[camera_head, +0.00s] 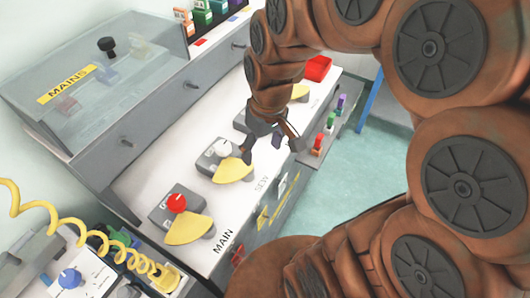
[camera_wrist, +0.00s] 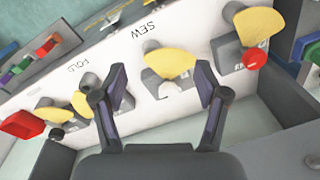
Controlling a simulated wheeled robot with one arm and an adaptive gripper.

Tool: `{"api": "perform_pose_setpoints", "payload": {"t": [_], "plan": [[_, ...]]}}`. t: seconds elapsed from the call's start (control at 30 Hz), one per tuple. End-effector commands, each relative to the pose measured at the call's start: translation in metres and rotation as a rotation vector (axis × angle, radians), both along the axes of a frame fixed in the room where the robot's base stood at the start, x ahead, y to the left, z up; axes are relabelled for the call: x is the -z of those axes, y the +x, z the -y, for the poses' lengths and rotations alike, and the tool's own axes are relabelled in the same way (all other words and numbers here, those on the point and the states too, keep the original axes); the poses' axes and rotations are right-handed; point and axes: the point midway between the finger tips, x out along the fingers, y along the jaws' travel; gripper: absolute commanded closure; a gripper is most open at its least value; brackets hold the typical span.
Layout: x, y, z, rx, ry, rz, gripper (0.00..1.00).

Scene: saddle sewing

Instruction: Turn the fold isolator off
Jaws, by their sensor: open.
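The fold isolator is a grey box with a yellow plate (camera_wrist: 82,103), left of centre in the wrist view near the FOLD label. My left finger covers part of it, and its knob position is unclear. In the head view my gripper (camera_head: 272,142) hides most of it; a bit of its grey box (camera_head: 240,119) shows. The gripper is open and empty, above the white panel; its fingers in the wrist view (camera_wrist: 160,80) have the sew isolator's white knob (camera_wrist: 168,94) between them in the picture. I cannot tell whether anything touches.
The main isolator has a red knob (camera_head: 177,203) and yellow plate. A fourth yellow plate (camera_head: 299,91) lies beyond the fold isolator, near a red tray (camera_head: 318,68). Coloured pieces (camera_head: 317,145) stand on a side shelf. A clear cover (camera_head: 110,70) and a coiled yellow cable (camera_head: 95,235) are left.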

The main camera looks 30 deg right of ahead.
Motion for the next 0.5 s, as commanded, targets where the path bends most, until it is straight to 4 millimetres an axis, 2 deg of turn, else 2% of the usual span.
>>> {"api": "perform_pose_setpoints", "payload": {"t": [0.2,0.5], "plan": [[0.000,-0.015,-0.002,0.013,-0.009,-0.020,0.27],[0.000,-0.017,-0.003,0.016,-0.010,-0.023,0.27]]}}
